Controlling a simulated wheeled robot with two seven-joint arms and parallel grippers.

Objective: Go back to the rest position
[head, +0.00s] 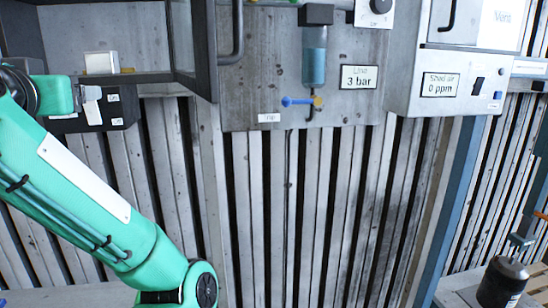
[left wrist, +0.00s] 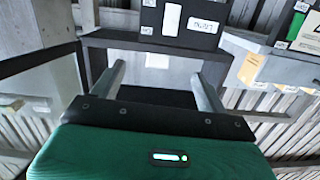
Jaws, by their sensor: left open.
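My left gripper shows in the left wrist view (left wrist: 160,85), with its two grey fingers spread wide apart. Nothing is held between them. Beyond the fingers is a dark box (left wrist: 182,22) with white labels, under which a dark shelf-like edge runs across. The exact gap to the box cannot be told. My right gripper is in neither view.
An open cabinet with a glass-like door (head: 196,45) hangs above the hand. A grey panel (head: 260,85) carries a blue cylinder (head: 314,55) and a blue-handled valve (head: 298,101). A gas meter box (head: 410,75) is at right. A black canister (head: 502,282) stands lower right.

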